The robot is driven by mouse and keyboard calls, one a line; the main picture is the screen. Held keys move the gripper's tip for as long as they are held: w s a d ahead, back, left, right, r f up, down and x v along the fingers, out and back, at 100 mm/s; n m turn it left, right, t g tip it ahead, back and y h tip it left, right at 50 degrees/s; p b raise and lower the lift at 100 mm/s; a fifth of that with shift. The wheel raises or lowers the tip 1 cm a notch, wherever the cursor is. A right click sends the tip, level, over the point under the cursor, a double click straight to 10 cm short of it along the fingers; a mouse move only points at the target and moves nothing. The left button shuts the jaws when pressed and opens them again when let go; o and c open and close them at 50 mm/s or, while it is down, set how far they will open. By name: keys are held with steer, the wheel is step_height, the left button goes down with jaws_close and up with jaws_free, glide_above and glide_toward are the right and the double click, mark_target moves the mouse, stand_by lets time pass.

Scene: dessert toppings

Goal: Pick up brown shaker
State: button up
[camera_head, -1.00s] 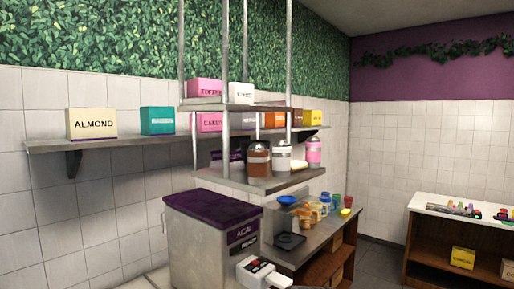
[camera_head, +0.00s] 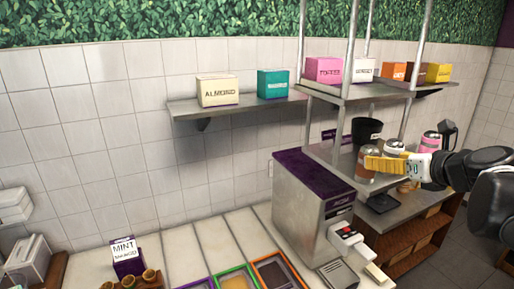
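The brown shaker (camera_head: 363,173) stands upright on the lower hanging metal shelf (camera_head: 328,154), left of a white shaker (camera_head: 394,146) and a pink shaker (camera_head: 431,142). My gripper (camera_head: 374,164), with yellow fingers, reaches in from the right at the height of the shakers. Its fingertips overlap the brown shaker in the picture and hide part of its body. I cannot tell whether they touch it or whether the fingers are open or shut. The lower part of the white shaker is hidden behind my gripper.
A black cup (camera_head: 367,130) stands behind the shakers. Metal posts (camera_head: 350,118) rise beside the shelf. A purple-lidded machine (camera_head: 311,178) stands below left. Labelled boxes, including toffee (camera_head: 323,70) and almond (camera_head: 218,92), sit on upper shelves. Topping trays (camera_head: 275,270) lie in front.

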steer(key=p+x, duration=0.1)
steer(key=x, duration=0.7)
steer(key=shift+w+d+f, duration=0.1)
steer(key=shift+w+f, duration=0.05)
steer(key=shift+w, duration=0.05)
steer(key=shift+s, duration=0.25)
steer(key=shift+c, duration=0.9)
steer(key=c, duration=1.2)
